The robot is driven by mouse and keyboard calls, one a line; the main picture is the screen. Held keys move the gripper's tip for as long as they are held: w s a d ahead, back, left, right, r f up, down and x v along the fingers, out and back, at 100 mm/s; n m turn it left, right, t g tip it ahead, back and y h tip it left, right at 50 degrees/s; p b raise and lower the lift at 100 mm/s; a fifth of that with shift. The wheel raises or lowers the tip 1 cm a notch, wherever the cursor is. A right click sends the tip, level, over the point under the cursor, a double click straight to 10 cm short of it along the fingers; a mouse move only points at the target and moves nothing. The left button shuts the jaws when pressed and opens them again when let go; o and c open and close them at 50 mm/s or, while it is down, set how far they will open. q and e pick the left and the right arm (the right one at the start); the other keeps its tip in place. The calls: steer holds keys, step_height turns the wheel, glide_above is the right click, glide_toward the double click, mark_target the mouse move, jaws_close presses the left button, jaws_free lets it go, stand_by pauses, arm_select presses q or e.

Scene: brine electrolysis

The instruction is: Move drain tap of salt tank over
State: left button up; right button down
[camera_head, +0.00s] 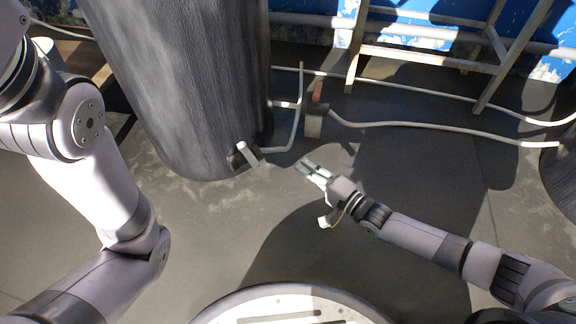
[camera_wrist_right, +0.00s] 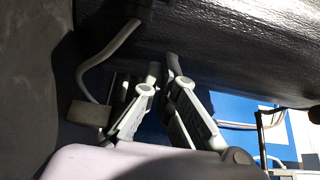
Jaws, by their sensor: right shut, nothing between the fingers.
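The salt tank (camera_head: 190,85) is a large dark cylinder at the upper left of the head view. Its drain tap (camera_head: 247,154), with a pale handle, sits low on the tank's front right side. My right gripper (camera_head: 306,167) is shut and empty, to the right of the tap and apart from it. In the right wrist view the gripper's fingers (camera_wrist_right: 158,90) show below the dark tank wall (camera_wrist_right: 230,45). My left arm comes in at the left, but its gripper is not seen.
A pale pipe (camera_head: 298,115) runs from beside the tap. A small block (camera_head: 314,124) with a reddish part stands right of it. A white hose (camera_head: 440,124) crosses the floor to the right. A metal frame (camera_head: 420,58) stands at the back. The floor (camera_head: 220,225) in front is clear.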

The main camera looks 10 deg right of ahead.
mark_target(248, 155)
steer(key=w+a+b, duration=0.5)
steer(key=a+b, duration=0.1)
steer(key=a, duration=0.3)
steer(key=shift+a+b, duration=0.3)
steer(key=shift+b, duration=0.05)
